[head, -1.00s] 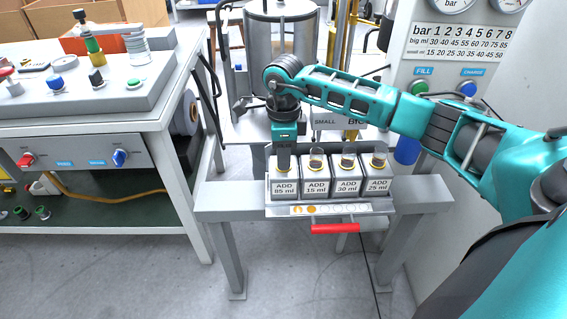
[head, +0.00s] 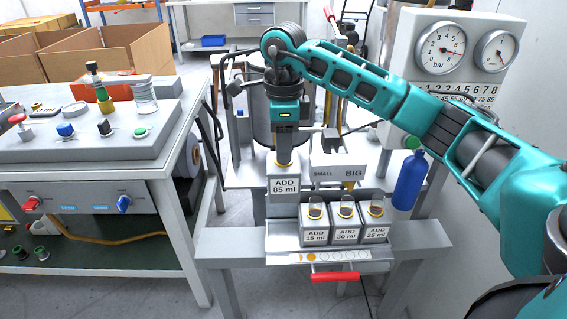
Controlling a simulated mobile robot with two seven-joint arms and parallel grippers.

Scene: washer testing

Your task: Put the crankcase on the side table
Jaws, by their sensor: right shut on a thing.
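The crankcase, which I take to be the grey box (head: 283,186) labelled "ADD 85 ml", hangs upright under my right gripper (head: 284,155). The gripper points straight down and is shut on the box's top. The box is raised above the left end of a grey tray (head: 318,257). Three similar boxes stay in the tray: "ADD 15 ml" (head: 315,236), "ADD 30 ml" (head: 345,236) and "ADD 25 ml" (head: 374,235). I cannot tell which table is the side table. My left gripper is out of view.
The tray sits on a narrow grey stand (head: 233,243) with a red handle (head: 335,277). A workbench (head: 150,160) with a control panel (head: 85,138) stands at left. Behind are a metal tank (head: 262,118) and a "SMALL BIG" block (head: 338,173). A gauge panel (head: 408,60) and blue bottle (head: 409,183) are at right.

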